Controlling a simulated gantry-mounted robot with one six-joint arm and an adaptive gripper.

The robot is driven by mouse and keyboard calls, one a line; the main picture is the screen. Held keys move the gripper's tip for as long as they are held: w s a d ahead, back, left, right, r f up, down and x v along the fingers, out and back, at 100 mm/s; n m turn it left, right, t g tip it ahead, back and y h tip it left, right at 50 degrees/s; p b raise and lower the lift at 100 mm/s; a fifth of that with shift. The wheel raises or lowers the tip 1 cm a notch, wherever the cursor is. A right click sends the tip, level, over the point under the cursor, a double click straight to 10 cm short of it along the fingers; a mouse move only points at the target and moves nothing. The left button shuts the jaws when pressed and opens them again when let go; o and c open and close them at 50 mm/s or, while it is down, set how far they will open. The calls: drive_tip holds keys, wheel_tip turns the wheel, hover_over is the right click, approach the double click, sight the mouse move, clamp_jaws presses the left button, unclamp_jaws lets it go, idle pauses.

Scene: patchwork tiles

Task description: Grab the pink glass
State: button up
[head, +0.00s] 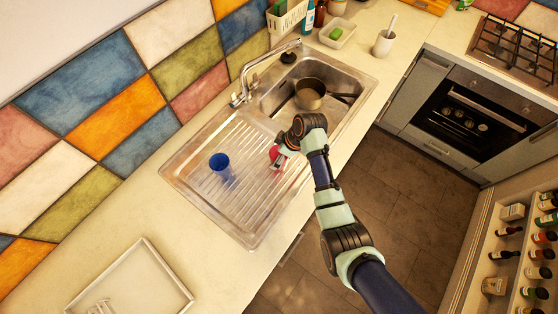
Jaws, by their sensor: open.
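The pink glass (274,152) stands on the ribbed drainboard (236,207) of the steel sink, and it looks pinkish-red. My gripper (280,162) is right at the pink glass and covers part of it from above and the right. The gripper is open, but its fingertips are small and partly hidden by my wrist. I cannot tell whether the fingers touch the glass or are around it. A blue glass (220,166) stands on the drainboard to the left, apart from the gripper.
A pot (310,92) sits in the sink basin behind my wrist, and the faucet (262,72) arches over the basin's left side. A clear tray (130,283) lies on the counter at the lower left. A cup (384,43) stands on the counter beyond the sink.

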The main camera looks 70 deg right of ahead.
drive_tip(key=c, duration=1.8)
wheel_tip(320, 180, up, 20)
drive_tip(key=p, duration=0.3)
drive_tip(key=shift+r, duration=0.1)
